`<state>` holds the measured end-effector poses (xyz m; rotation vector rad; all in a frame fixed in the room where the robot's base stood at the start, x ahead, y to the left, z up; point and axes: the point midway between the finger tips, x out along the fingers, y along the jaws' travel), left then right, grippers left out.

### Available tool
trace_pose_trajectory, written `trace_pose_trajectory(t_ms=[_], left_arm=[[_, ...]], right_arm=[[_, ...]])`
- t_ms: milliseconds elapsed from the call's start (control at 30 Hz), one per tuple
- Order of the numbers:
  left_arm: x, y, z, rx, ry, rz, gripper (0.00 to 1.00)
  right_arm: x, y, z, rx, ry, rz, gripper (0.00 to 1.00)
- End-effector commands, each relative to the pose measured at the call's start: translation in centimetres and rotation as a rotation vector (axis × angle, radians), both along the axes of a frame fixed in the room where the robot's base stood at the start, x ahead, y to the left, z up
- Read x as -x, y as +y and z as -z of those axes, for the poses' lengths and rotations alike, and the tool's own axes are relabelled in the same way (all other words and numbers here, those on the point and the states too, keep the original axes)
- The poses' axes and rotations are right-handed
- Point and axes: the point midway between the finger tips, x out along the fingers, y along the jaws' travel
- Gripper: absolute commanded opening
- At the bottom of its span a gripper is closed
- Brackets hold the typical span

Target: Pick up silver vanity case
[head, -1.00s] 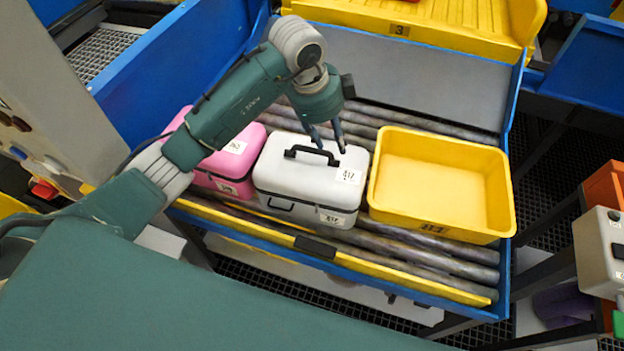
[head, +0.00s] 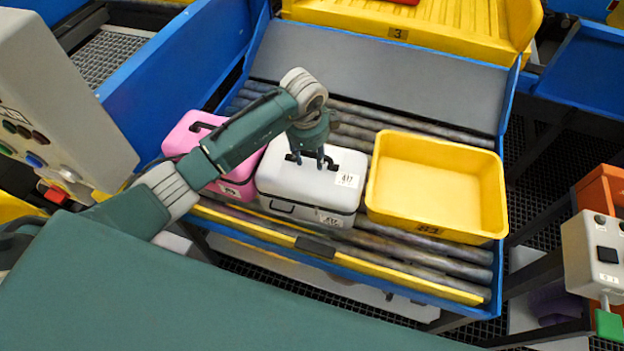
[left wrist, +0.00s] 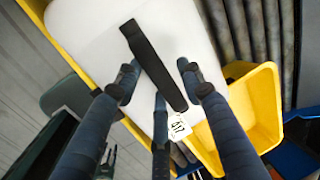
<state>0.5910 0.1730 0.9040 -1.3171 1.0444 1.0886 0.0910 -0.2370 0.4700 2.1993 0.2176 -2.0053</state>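The silver vanity case (head: 290,185) is a pale silver-white box with a black top handle and white labels. It stands on the rollers between a pink case (head: 185,135) and a yellow tray (head: 435,236). My left gripper (head: 309,160) is just above its top, over the handle. In the left wrist view the open fingers (left wrist: 160,82) straddle the black handle (left wrist: 155,65) of the case (left wrist: 85,20), with gaps on both sides. In that view, small dark finger-like shapes low at the left may be my right gripper; their state is unclear.
The pink case is close on the left, partly behind my arm. The empty yellow tray is close on the right. A blue frame with a yellow front rail (head: 400,270) edges the rollers. A grey control box (head: 600,255) stands at far right.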

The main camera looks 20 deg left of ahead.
Motion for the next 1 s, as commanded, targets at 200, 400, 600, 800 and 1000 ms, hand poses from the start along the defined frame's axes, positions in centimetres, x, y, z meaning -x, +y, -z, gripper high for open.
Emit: trace_pose_trajectory(t_ms=[200,400,600,800,1000], left_arm=[[-0.09,-0.03,0.47,0.0,-0.001,0.0,0.38],[-0.09,-0.02,0.49,0.0,0.0,0.0,0.38],[-0.09,0.0,0.73,0.0,-0.001,0.0,0.38],[-0.1,0.0,0.94,0.001,-0.001,0.0,0.38],[-0.09,0.0,0.93,0.001,0.0,0.0,0.38]], right_arm=[[0.02,0.03,-0.07,0.0,0.0,0.0,0.4],[0.03,0.06,-0.03,-0.001,0.0,-0.001,0.4],[0.04,0.14,0.17,-0.002,0.0,-0.001,0.4],[0.04,0.29,0.33,-0.003,0.001,0.0,0.4],[0.04,0.32,0.3,-0.004,0.0,-0.001,0.4]])
